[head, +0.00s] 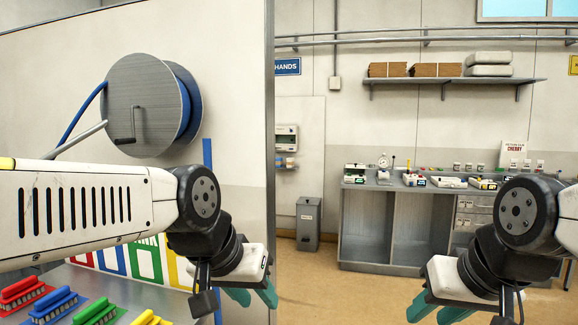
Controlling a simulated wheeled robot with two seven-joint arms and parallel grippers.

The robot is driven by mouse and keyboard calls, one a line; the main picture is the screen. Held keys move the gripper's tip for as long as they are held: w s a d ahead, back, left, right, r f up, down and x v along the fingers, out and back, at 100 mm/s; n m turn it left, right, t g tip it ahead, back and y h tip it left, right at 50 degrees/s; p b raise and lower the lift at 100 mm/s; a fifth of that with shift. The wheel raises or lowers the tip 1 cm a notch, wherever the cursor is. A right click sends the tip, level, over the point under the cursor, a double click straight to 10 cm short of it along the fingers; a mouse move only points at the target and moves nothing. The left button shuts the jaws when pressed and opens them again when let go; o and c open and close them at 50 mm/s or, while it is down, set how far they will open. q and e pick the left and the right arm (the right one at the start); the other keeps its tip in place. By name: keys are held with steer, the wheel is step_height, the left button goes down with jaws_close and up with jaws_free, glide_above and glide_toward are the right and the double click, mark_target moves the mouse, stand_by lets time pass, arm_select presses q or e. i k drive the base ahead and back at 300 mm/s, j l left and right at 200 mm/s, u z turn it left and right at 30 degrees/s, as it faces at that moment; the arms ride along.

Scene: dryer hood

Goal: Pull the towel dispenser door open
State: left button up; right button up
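A grey bin (308,222) stands on the floor below the box. A partition with a hose reel (145,105) fills the left. Coloured brushes (50,305) lie at lower left. A grey workbench (365,228) stands at right. The floor between is open.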

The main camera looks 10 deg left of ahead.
mark_target(278, 130)
steer(key=i+l, duration=0.25)
steer(key=i, duration=0.15)
steer(key=i+l+z, duration=0.15)
steer(key=i+l, duration=0.3)
steer(key=i, duration=0.3)
steer(key=i+l+z, duration=0.1)
steer(key=i+l, duration=0.15)
steer(key=i, duration=0.15)
steer(key=i+u, duration=0.15)
steer(key=i, duration=0.55)
steer(key=i+u, duration=0.1)
steer(key=i, duration=0.6)
steer(key=i+l+u, duration=0.15)
steer(key=i, duration=0.5)
steer(key=i+j+u, duration=0.25)
steer(key=i+u, duration=0.2)
steer(key=i, duration=0.3)
steer(key=i+u, duration=0.5)
steer(key=i, duration=0.2)
steer(key=i+l+u, duration=0.3)
steer(key=i+u, duration=0.15)
steer(key=i, duration=0.3)
